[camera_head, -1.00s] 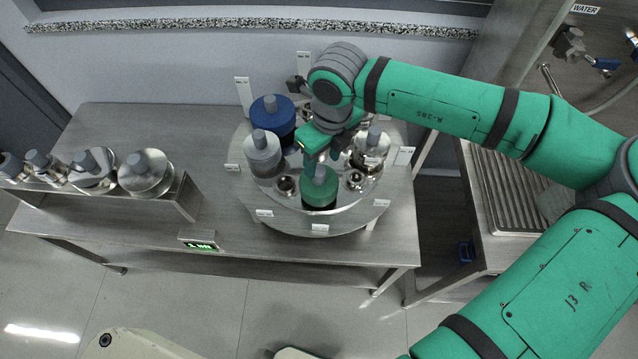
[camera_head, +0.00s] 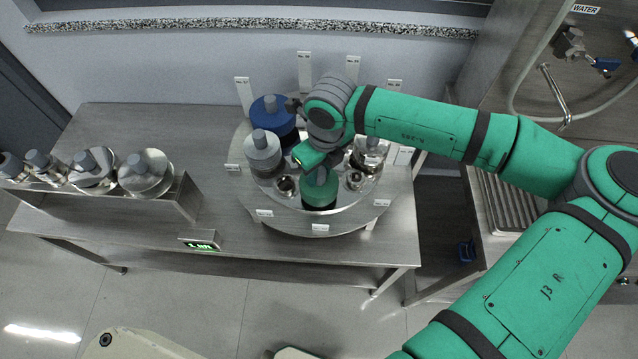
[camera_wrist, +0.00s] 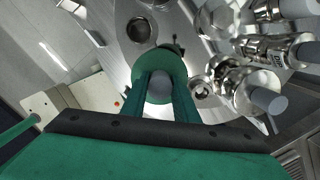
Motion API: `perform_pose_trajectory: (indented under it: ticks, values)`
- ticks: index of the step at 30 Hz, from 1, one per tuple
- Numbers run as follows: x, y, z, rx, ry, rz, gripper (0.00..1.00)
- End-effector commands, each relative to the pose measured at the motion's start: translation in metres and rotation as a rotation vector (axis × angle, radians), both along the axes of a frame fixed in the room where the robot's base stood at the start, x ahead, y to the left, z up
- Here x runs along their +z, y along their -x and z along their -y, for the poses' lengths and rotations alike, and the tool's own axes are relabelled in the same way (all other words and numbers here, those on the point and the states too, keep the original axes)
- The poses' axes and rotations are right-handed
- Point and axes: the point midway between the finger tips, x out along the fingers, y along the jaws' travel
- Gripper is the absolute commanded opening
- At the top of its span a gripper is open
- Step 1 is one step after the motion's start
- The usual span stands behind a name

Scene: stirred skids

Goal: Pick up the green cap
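The green cap (camera_head: 320,196) has a grey knob on top and sits at the front of a round metal carousel (camera_head: 320,226). In the wrist view the green cap (camera_wrist: 160,58) lies straight ahead, with its knob between the two fingers. My gripper (camera_wrist: 161,82) is open, one finger on each side of the knob. In the head view my gripper (camera_head: 310,157) is just behind and above the cap, and its fingertips are hard to make out. I cannot tell whether the fingers touch the knob.
A blue cap (camera_head: 273,112) and a light grey cap (camera_head: 262,150) stand on the carousel to the left. A metal capped vessel (camera_head: 369,155) stands to the right. Small label plates ring the carousel. A raised shelf (camera_head: 187,200) with several metal knobbed pieces is at left.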

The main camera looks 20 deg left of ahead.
Motion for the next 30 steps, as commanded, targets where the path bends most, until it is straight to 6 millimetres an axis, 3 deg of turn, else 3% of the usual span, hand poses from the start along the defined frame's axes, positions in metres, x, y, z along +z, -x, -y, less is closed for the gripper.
perform_pose_trajectory:
  ticks: [13, 24, 30]
  values:
    - [0.009, -0.001, 0.000, 0.001, 0.001, 0.003, 0.00]
    - [0.074, -0.001, 0.000, -0.001, 0.001, 0.004, 0.00]
    - [0.096, -0.001, 0.000, 0.000, -0.001, 0.003, 0.00]
